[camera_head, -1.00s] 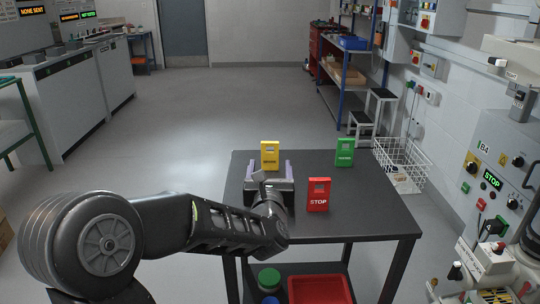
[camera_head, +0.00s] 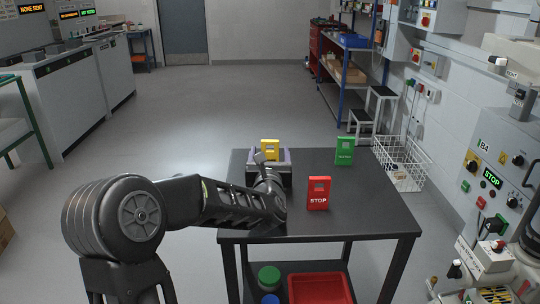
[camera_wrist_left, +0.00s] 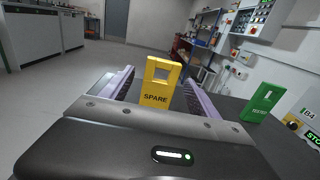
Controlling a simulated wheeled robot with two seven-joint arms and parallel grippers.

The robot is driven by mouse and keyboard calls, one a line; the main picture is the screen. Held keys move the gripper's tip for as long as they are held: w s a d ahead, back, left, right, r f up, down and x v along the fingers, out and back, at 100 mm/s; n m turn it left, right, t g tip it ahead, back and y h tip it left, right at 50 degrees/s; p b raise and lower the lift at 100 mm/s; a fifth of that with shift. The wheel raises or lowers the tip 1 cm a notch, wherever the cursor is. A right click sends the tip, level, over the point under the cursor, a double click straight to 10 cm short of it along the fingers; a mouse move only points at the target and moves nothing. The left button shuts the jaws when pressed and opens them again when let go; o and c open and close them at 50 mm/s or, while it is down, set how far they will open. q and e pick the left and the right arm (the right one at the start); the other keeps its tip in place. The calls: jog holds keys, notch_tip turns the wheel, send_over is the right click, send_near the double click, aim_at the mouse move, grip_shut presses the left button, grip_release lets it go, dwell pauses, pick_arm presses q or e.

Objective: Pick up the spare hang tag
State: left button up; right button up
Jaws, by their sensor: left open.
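The yellow hang tag (camera_head: 270,146) stands upright near the far edge of the dark table, its lower part hidden by my left gripper in the head view. In the left wrist view the tag (camera_wrist_left: 158,85) reads SPARE and stands between the two purple-edged fingers. My left gripper (camera_head: 269,157) is open around it, with a gap visible between tag and fingers. A red tag (camera_head: 318,193) reading STOP stands to the right and nearer. A green tag (camera_head: 345,150) stands at the far right; it also shows in the left wrist view (camera_wrist_left: 262,102). My right gripper is not in view.
The table top (camera_head: 365,205) is clear around the red tag. A red tray (camera_head: 319,289) and a green-lidded jar (camera_head: 269,277) are on the lower shelf. A white wire basket (camera_head: 402,165) stands right of the table, and a control panel (camera_head: 500,170) is on the wall.

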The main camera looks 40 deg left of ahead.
pick_arm(q)
jog(key=shift+w+a, duration=0.2)
jog(key=shift+w, duration=0.15)
dwell(0.3)
jog(key=c, duration=1.4)
notch_tip(320, 180, up, 10)
jog(key=shift+r+p, duration=0.1)
jog(key=shift+p, duration=0.75)
